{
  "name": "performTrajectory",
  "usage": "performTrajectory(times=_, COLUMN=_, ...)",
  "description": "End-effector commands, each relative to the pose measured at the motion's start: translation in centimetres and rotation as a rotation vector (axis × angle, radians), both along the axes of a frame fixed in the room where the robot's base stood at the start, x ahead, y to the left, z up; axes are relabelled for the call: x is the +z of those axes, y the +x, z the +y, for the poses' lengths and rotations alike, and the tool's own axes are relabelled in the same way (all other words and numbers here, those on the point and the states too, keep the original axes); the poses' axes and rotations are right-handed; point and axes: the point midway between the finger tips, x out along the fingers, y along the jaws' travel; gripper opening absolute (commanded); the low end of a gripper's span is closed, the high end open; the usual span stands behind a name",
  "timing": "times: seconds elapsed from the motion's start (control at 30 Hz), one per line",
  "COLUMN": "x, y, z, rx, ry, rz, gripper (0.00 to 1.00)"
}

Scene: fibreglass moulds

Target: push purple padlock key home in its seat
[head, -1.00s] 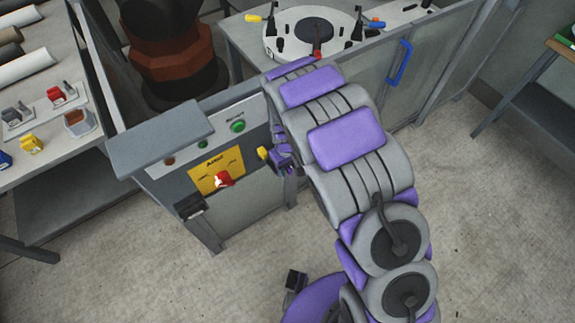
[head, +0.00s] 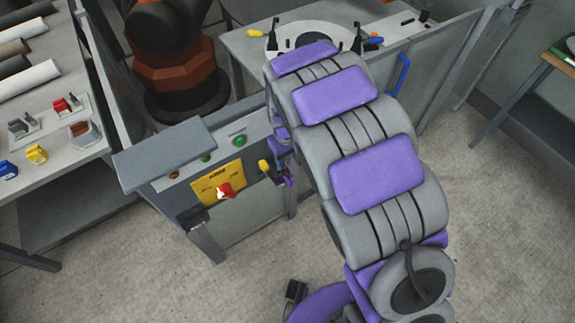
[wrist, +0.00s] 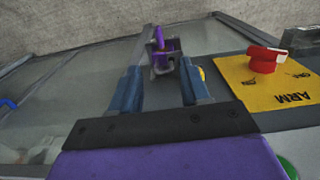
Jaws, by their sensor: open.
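The purple padlock key (wrist: 159,40) shows in the wrist view just beyond my fingertips, at a grey metal seat (wrist: 162,68) on the panel edge. How deep it sits I cannot tell. My gripper (wrist: 160,74) is open and empty, one blue finger to each side of the line to the key, with no clear contact. In the head view a small purple part, likely the key (head: 288,182), shows at the panel's right end. My gripper is mostly hidden behind my arm there.
A yellow ARM plate with a red rotary switch (head: 226,190) is left of the key. A yellow knob (head: 263,165) sits close beside it. A green button (head: 240,141) is above. A blue handle (head: 400,75) is on the fence. The floor in front is clear.

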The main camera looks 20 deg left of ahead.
Motion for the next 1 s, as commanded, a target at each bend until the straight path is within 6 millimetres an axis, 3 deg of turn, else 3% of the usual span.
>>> performTrajectory(times=0.1, x=2.4, y=0.2, z=0.1, rx=0.0, ry=0.003, rz=-0.007, gripper=0.46)
performTrajectory(times=0.3, x=4.3, y=0.1, z=0.1, rx=0.001, ry=0.001, rz=-0.002, gripper=0.46)
performTrajectory(times=1.0, x=4.8, y=0.1, z=-0.1, rx=-0.004, ry=0.001, rz=-0.002, gripper=0.46)
